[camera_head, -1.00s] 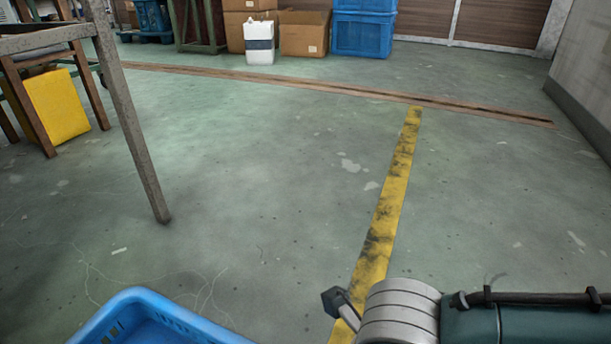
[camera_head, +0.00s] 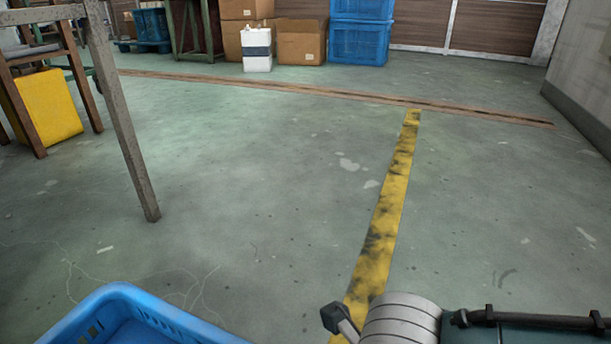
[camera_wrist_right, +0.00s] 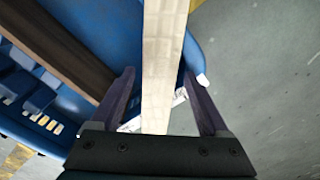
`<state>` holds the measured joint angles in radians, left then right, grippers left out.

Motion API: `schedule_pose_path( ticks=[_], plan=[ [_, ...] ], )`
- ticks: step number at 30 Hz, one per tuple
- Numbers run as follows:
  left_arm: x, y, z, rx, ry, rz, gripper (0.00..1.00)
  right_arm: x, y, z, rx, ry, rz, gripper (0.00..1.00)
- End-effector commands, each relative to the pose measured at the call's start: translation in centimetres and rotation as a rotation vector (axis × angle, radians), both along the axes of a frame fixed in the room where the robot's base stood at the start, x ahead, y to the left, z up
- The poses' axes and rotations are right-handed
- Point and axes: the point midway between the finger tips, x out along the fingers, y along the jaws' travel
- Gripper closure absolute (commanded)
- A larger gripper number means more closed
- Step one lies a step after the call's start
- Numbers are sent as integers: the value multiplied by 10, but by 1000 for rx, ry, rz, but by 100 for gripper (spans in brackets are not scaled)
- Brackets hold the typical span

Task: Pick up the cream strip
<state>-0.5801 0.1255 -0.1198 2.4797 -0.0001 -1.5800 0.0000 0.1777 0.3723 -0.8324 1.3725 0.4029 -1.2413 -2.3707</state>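In the right wrist view, a long cream strip (camera_wrist_right: 163,50) runs from the top edge down between the fingers of my right gripper (camera_wrist_right: 160,76). The gripper is open, with one finger on each side of the strip. Narrow gaps show beside it near the fingertips. The strip's near end is hidden by the gripper body, and its far end is out of frame. Depth between the fingers and the strip is hard to judge. The cream strip does not show in the head view. My left gripper is in neither view.
A dark brown strip (camera_wrist_right: 62,48) lies left of the cream one, over a blue slotted crate (camera_wrist_right: 100,18). A blue crate rim (camera_head: 122,290) shows at the bottom of the head view. A metal leg (camera_head: 128,140) stands at the left. The middle floor is clear.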

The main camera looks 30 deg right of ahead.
Motion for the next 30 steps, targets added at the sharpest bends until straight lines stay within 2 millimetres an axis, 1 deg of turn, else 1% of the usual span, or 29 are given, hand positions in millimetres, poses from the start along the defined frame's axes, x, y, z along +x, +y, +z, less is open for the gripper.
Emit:
schedule_pose_path(
  ticks=[1, 2, 18, 20, 26, 30],
  plan=[
    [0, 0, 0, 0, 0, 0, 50, 0, 0, 0, 0, 0, 0, 28],
    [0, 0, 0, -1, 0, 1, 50, 0, 0, 0, 0, 0, 0, 31],
    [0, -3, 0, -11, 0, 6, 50, 0, 0, 0, 0, 0, 0, 92],
    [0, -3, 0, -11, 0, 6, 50, 0, 0, 0, 0, 0, 0, 98],
    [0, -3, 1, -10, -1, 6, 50, 0, 0, 0, 0, 0, 0, 98],
    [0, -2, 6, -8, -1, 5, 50, 0, 0, 6, 0, -1, 0, 98]
  ],
)
